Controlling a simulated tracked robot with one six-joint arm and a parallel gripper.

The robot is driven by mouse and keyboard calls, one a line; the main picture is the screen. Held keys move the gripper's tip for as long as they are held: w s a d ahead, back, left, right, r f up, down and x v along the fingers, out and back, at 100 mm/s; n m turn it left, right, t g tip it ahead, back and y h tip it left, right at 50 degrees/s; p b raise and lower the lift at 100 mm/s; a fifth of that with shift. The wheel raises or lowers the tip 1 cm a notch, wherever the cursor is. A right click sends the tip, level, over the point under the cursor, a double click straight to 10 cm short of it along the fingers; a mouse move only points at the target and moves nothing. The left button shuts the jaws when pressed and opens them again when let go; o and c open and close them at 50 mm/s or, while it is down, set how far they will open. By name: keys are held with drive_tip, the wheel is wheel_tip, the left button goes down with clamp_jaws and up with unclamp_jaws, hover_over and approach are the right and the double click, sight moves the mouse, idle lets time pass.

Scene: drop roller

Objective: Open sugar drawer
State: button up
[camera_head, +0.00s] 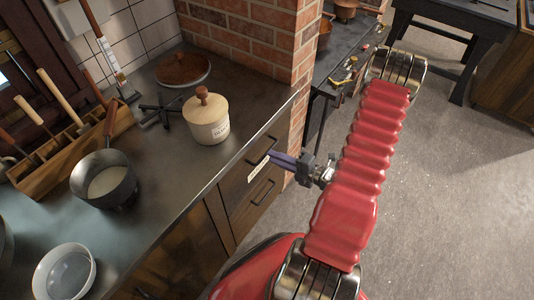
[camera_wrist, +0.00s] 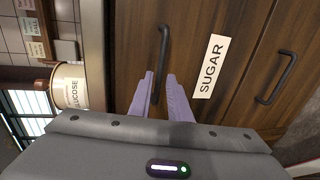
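The sugar drawer (camera_wrist: 190,30) has a dark wooden front with a white SUGAR label (camera_wrist: 212,66) and a dark bar handle (camera_wrist: 163,45). It looks closed. In the head view its handle (camera_head: 262,150) and label (camera_head: 260,168) show on the upper drawer of the counter front. My gripper (camera_wrist: 160,75) has two purple fingers, open with a narrow gap. The handle lies in line with this gap, its near end showing between the fingers; I cannot tell whether they touch it. The head view shows my gripper (camera_head: 273,156) in front of the drawer.
A lower drawer handle (camera_head: 263,193) sits below; it also shows in the wrist view (camera_wrist: 275,78). On the counter (camera_head: 190,170) stand a lidded GLUCOSE pot (camera_head: 206,120), a saucepan (camera_head: 104,180) and a white bowl (camera_head: 65,273). A brick pillar (camera_head: 303,60) rises beside the drawers. Floor at right is clear.

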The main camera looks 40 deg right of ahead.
drive_tip(key=shift+x, duration=2.4)
drive_tip(key=shift+c, duration=0.4)
clamp_jaws()
drive_tip(key=shift+d, duration=0.25)
drive_tip(key=shift+a, duration=0.2)
drive_tip(key=shift+s+f, duration=0.1)
drive_tip(key=shift+s, duration=0.05)
